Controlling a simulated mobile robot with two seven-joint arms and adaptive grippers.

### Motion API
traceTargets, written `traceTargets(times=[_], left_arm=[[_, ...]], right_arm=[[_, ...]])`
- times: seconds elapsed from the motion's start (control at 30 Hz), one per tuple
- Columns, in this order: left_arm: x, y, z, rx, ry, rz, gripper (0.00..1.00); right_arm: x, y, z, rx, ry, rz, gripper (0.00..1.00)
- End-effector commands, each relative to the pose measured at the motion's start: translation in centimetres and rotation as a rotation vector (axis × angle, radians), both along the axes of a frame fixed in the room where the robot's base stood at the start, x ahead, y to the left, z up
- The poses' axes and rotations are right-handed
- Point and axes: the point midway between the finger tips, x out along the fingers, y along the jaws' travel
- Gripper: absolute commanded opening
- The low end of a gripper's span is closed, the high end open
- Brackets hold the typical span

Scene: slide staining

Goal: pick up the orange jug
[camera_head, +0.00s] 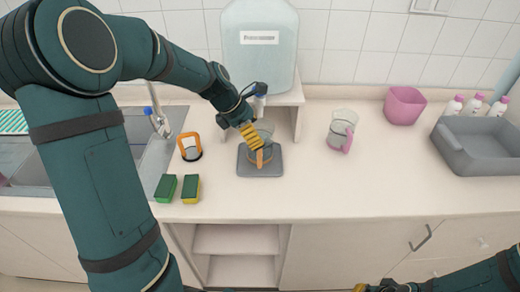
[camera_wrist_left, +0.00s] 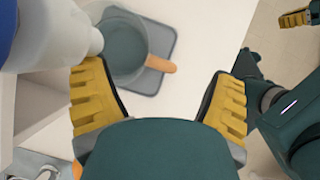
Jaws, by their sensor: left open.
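The orange jug (camera_head: 264,136) is a clear beaker-like vessel with an orange handle, upright on a square grey pad (camera_head: 245,168). In the left wrist view the jug (camera_wrist_left: 124,48) is at upper left, its orange handle (camera_wrist_left: 160,64) pointing toward the space between my fingers. My left gripper (camera_head: 257,147) is over the jug in the head view and partly hides it. In the wrist view my left gripper (camera_wrist_left: 158,100) is open, with nothing between its fingers. My right gripper (camera_head: 362,288) is at the bottom edge, away from the jug; its opening is unclear.
A large tank (camera_head: 260,55) stands on a white stand (camera_head: 297,97) behind the jug. A pink-handled jug (camera_head: 342,124) and pink bin (camera_head: 404,106) are to the right, with a grey tub (camera_head: 480,150) beyond. Sponges (camera_head: 166,188) and an orange-rimmed item (camera_head: 190,147) are left, near the sink.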

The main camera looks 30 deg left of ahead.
Motion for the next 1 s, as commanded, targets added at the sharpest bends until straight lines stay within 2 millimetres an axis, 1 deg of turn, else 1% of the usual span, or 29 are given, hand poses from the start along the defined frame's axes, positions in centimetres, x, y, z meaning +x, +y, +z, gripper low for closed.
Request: traceTargets(times=[0.17,0.33,0.43,0.5,0.7,0.73,0.77,0.8,0.87,0.9,0.97,1.0], left_arm=[[0.3,-0.3,-1.1,-0.001,0.003,-0.001,0.86],[1.0,-0.8,-3.4,-0.002,0.004,-0.001,0.86],[1.5,-1.3,-4.5,-0.002,0.002,-0.001,0.86],[1.7,-1.5,-4.9,-0.001,0.001,-0.001,0.86],[1.7,-1.5,-4.8,-0.001,-0.001,0.000,0.86],[1.7,-1.5,-4.8,-0.001,-0.001,0.000,0.82],[1.7,-1.5,-4.8,0.000,0.000,0.000,0.71],[1.7,-1.5,-4.8,0.000,0.000,0.000,0.57],[1.7,-1.5,-4.8,0.000,0.000,0.000,0.36],[1.7,-1.5,-4.8,0.000,0.000,0.000,0.22],[1.7,-1.5,-4.8,0.000,0.000,0.000,0.01],[1.7,-1.5,-4.8,0.000,0.000,0.000,0.00]], right_arm=[[-0.1,0.0,-0.4,0.000,0.002,0.002,0.00],[-0.3,0.1,-1.2,0.002,0.007,0.006,0.00],[-0.4,0.1,-1.5,0.002,0.010,0.008,0.00],[-0.5,0.1,-1.5,0.002,0.011,0.008,0.00],[-0.5,0.1,-1.5,0.002,0.011,0.009,0.00],[-0.5,0.1,-1.5,0.003,0.011,0.009,0.00],[-0.5,0.1,-1.5,0.003,0.011,0.009,0.00],[-0.5,0.1,-1.5,0.002,0.011,0.009,0.00],[-0.5,0.1,-1.5,0.002,0.011,0.009,0.00],[-0.5,0.1,-1.5,0.002,0.011,0.009,0.00],[-0.5,0.1,-1.5,0.002,0.011,0.008,0.00],[-0.5,0.1,-1.5,0.002,0.011,0.008,0.00]])
